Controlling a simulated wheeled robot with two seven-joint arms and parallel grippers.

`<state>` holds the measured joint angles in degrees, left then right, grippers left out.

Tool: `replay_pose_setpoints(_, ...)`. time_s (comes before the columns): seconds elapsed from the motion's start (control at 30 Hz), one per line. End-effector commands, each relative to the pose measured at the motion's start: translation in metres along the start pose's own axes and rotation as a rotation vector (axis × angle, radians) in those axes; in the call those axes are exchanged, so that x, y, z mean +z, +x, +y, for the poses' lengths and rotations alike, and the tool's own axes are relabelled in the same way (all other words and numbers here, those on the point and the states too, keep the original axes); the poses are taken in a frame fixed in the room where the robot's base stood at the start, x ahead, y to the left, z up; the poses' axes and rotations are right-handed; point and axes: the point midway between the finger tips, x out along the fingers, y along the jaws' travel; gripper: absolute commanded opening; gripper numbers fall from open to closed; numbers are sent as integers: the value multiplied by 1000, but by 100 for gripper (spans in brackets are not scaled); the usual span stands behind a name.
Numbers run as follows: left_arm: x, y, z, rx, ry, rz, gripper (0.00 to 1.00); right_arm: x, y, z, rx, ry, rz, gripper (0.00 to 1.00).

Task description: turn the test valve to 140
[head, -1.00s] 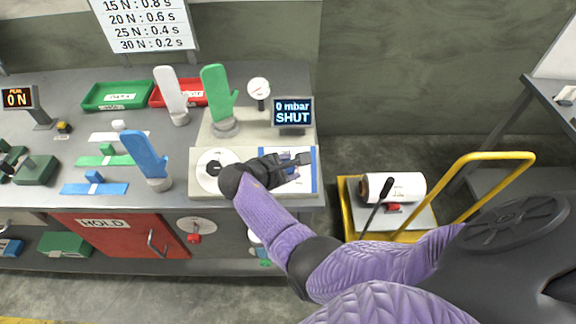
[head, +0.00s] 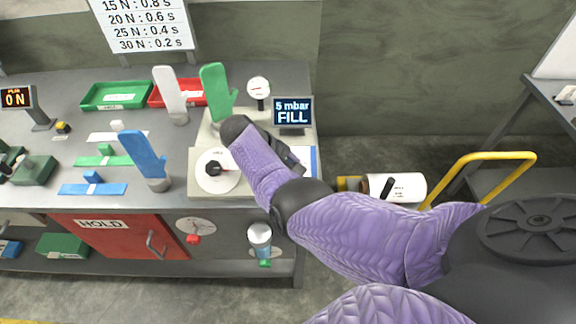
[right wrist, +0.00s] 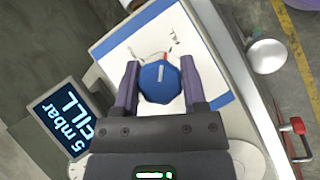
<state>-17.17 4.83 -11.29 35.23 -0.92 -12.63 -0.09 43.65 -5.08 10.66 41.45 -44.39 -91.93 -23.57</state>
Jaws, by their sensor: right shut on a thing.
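The test valve's blue knob (right wrist: 160,82) stands on a white panel with blue edges, with a red mark beside its rim and a pale line on its face. My right gripper (right wrist: 160,92) has a finger on either side of the knob and is shut on it. In the head view my right arm hides the knob; the gripper (head: 288,157) shows only partly over the panel (head: 313,160). The display (head: 292,112) reads 5 mbar FILL and also shows in the right wrist view (right wrist: 66,127). My left gripper is not in view.
Green (head: 217,92), white (head: 170,92) and blue (head: 149,157) glove forms stand left of my arm. A round gauge (head: 258,88) stands behind the panel, and a dial with a black knob (head: 214,169) lies to its left. A yellow-handled cart (head: 490,156) stands right of the bench.

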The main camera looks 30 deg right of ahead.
Motion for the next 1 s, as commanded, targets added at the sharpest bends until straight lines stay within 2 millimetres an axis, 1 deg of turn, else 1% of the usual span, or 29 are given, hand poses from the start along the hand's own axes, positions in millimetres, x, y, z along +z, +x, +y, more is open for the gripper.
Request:
replay_pose_setpoints(0.2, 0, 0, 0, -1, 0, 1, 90, 0, 0, -1, -68, 83, 0, 0)
replay_pose_setpoints(0.4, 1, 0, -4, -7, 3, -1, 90, 0, 0, -1, -101, 126, 0, 0)
replay_pose_setpoints(0.6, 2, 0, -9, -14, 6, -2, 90, 0, 1, -1, -113, 141, 0, 0)
replay_pose_setpoints(0.93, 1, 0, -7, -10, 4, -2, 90, 0, 1, -1, -114, 142, 0, 0)
replay_pose_setpoints(0.97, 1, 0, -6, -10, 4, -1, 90, 0, 1, -1, -114, 142, 0, 59)
replay_pose_setpoints(1.0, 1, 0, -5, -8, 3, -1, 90, 0, 1, -1, -114, 142, 0, 67)
